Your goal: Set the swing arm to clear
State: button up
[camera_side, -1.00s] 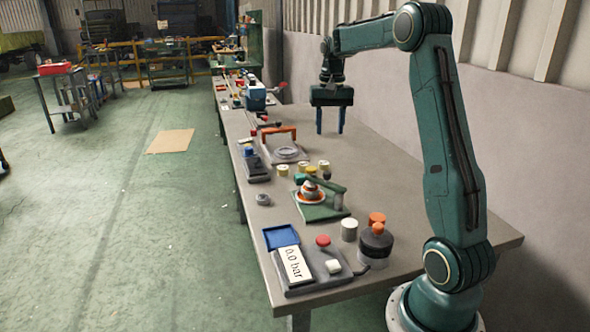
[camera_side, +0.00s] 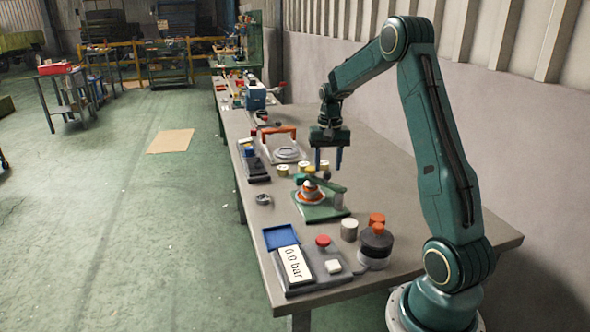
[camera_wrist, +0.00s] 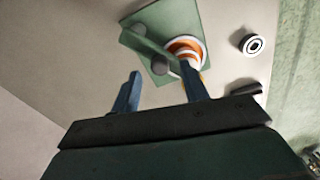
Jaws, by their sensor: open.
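The swing arm (camera_side: 327,183) is a green bar on a green base plate (camera_side: 316,213), with a dark knob on it. It reaches across the top of an orange and white round part (camera_side: 309,194). The swing arm shows at the top of the wrist view (camera_wrist: 147,47), near the round part (camera_wrist: 196,50), with the knob (camera_wrist: 162,68) standing up from it. My gripper (camera_side: 328,167) points down, open and empty, above and just behind the swing arm. In the wrist view its blue fingers (camera_wrist: 160,75) appear on either side of the knob; contact cannot be told.
Several small yellowish cylinders (camera_side: 283,170) stand beyond the plate. A grey cylinder (camera_side: 349,230) and a dark jar with an orange cap (camera_side: 376,245) stand nearer. The table's right side is clear.

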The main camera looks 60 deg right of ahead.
aim_at(325, 178)
jog(key=shift+f, duration=1.1)
grip_shut()
